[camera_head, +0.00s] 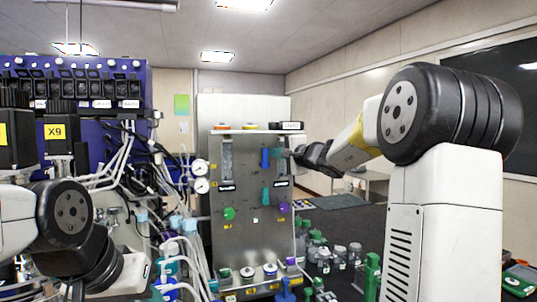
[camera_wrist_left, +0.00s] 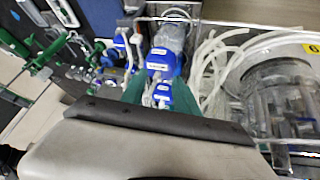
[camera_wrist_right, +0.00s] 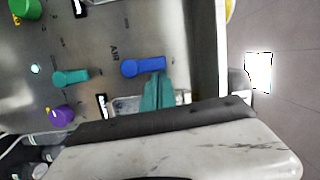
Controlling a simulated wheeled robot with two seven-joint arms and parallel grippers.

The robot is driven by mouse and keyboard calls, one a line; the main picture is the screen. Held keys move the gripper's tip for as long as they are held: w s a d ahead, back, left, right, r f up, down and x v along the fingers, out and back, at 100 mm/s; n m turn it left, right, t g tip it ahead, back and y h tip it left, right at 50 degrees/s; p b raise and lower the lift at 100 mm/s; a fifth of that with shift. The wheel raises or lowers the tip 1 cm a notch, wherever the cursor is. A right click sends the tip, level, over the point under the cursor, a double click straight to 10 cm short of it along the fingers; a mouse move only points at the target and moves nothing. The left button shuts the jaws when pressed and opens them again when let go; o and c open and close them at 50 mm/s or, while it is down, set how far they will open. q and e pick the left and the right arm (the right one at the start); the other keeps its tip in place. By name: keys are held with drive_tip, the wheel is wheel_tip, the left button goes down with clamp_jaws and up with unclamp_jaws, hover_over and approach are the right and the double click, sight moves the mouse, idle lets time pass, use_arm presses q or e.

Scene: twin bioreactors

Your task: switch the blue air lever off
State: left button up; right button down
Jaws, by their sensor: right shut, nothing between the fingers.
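The blue air lever (camera_head: 265,158) is on the upper right of the grey upright panel (camera_head: 246,235), its handle standing upright in the head view. In the right wrist view the blue lever (camera_wrist_right: 143,67) lies across the picture, beside the printed word AIR. My right gripper (camera_head: 283,153) is at the right of the lever, its teal fingertips (camera_wrist_right: 157,92) shut and empty, close to the lever's handle end. Whether they touch it I cannot tell.
Below the blue lever are a teal lever (camera_head: 266,195), a green knob (camera_head: 229,213) and a purple knob (camera_head: 284,207). Several bottles (camera_head: 323,262) stand low at the right.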

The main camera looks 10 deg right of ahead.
drive_tip(key=shift+a, duration=0.15)
drive_tip(key=a+n, duration=0.1)
drive_tip(key=n, duration=0.1)
drive_tip(key=a+n+h, duration=0.1)
drive_tip(key=n, duration=0.2)
drive_tip(key=a+n+g, duration=0.1)
drive_tip(key=n, duration=0.1)
drive_tip(key=shift+s+a+r+n+h, duration=0.3)
drive_tip(key=shift+s+r+h, duration=0.1)
drive_tip(key=a+n, duration=0.1)
drive_tip(key=n+h, duration=0.1)
drive_tip(key=n, duration=0.1)
drive_tip(key=shift+s+a+f+n+h, duration=0.15)
drive_tip(key=shift+a+f+n+h, duration=0.15)
drive_tip(key=shift+a+f, duration=0.1)
drive_tip(key=shift+s+a+f+n+h, duration=0.1)
drive_tip(key=shift+a+f+n+h, duration=0.25)
drive_tip(key=shift+n, duration=0.5)
drive_tip(key=shift+s+a+f+n+h, duration=0.1)
drive_tip(key=shift+a+f+n+h, duration=0.2)
drive_tip(key=shift+n, duration=0.55)
